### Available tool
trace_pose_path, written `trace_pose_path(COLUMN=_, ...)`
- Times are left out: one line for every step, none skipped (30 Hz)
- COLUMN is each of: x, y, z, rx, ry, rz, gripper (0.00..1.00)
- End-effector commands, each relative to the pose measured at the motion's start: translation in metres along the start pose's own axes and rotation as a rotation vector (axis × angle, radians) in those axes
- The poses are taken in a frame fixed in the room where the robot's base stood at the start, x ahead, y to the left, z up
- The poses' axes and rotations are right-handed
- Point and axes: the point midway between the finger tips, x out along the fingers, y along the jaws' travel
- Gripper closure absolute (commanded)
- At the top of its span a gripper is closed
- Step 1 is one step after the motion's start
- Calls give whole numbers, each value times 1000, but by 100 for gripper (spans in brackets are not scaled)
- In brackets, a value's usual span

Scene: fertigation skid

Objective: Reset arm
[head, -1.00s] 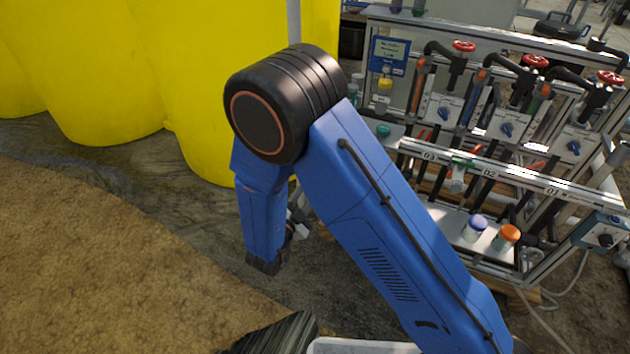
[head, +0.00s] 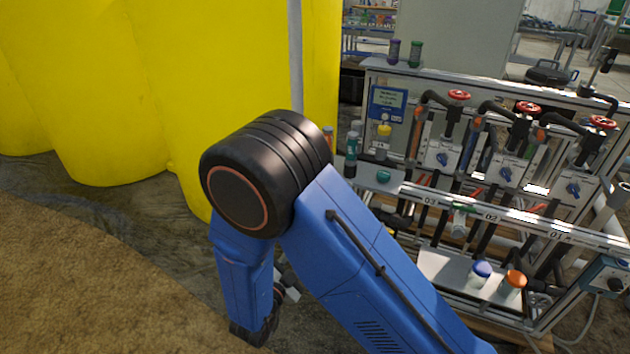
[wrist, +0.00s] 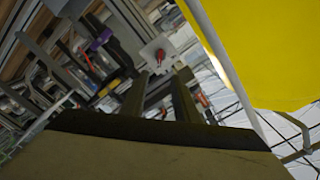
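My blue arm with its black elbow joint fills the middle of the head view, its forearm hanging down in front of the yellow tank. My gripper (head: 288,292) is mostly hidden behind the forearm there; only a small pale and dark part shows. In the wrist view two dark fingers (wrist: 161,80) stand apart with a clear gap between them, and nothing is held. A white plate with a red knob (wrist: 159,54) shows beyond the gap. A brown surface with a dark edge fills the bottom of that view.
The yellow tank (head: 90,90) stands behind the arm at left. The skid (head: 520,225) at right carries red-handled valves (head: 459,96), a blue-capped bottle (head: 481,272) and an orange-capped bottle (head: 513,283). Two small bottles (head: 415,54) stand on its top rail. Bare ground (head: 80,270) lies at lower left.

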Motion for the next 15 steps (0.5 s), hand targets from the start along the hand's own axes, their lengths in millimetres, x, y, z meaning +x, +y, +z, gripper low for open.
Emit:
trace_pose_path(x=0, y=0, z=0, rx=0, ry=-1, rz=0, gripper=72)
trace_pose_path(x=1, y=0, z=0, rx=1, ry=-2, rz=2, gripper=72)
trace_pose_path(x=3, y=-1, z=-1, rx=4, ry=-7, rz=5, gripper=72)
trace_pose_path(x=5, y=-2, z=-2, rx=7, ry=-14, rz=9, gripper=72)
trace_pose_path(x=8, y=-4, z=-2, rx=11, ry=-23, rz=15, gripper=72)
trace_pose_path(x=14, y=-6, z=-3, rx=16, ry=-41, rz=24, gripper=72)
trace_pose_path(x=19, y=-8, z=-4, rx=21, ry=-57, rz=34, gripper=72)
trace_pose_path(x=25, y=-11, z=-6, rx=27, ry=-76, rz=42, gripper=72)
trace_pose_path(x=33, y=-14, z=-8, rx=35, ry=-106, rz=56, gripper=72)
trace_pose_path(x=39, y=-18, z=-9, rx=42, ry=-131, rz=65, gripper=72)
trace_pose_path(x=46, y=-21, z=-11, rx=47, ry=-156, rz=75, gripper=72)
trace_pose_path(x=54, y=-25, z=-14, rx=54, ry=-192, rz=86, gripper=72)
trace_pose_path(x=60, y=-28, z=-16, rx=60, ry=-218, rz=92, gripper=72)
trace_pose_path(x=65, y=-32, z=-18, rx=64, ry=-244, rz=98, gripper=72)
trace_pose_path(x=72, y=-37, z=-22, rx=69, ry=-277, rz=105, gripper=72)
